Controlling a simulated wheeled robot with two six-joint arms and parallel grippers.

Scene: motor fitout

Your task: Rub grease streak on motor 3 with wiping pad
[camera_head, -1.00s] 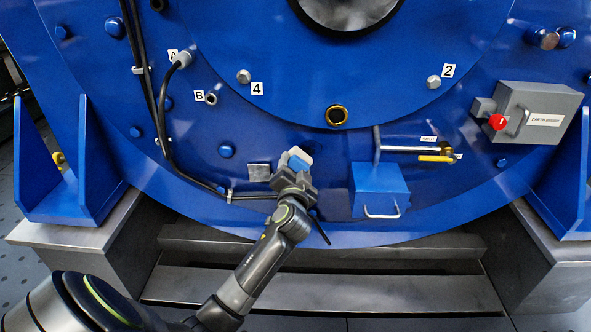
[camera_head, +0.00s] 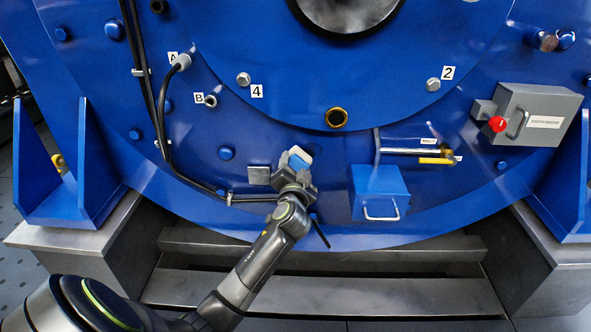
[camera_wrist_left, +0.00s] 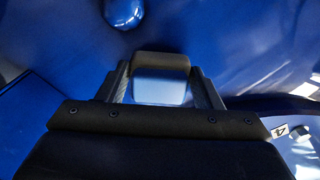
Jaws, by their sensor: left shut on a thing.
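My left gripper (camera_head: 296,172) is shut on the wiping pad (camera_head: 299,158), a small block with a white side and a light blue side. In the left wrist view the pad (camera_wrist_left: 160,85) sits between the two fingers (camera_wrist_left: 160,92). The pad is close to the blue motor face (camera_head: 240,130); I cannot tell whether it touches. No grease streak can be made out; the arm and pad may hide it. The right gripper is not in view.
A small grey plate (camera_head: 259,175) is just left of the gripper. A blue box with a handle (camera_head: 380,192) and a yellow-handled valve (camera_head: 436,160) are to the right. Black cables (camera_head: 167,140) run down the left. A grey box with a red knob (camera_head: 535,115) is far right.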

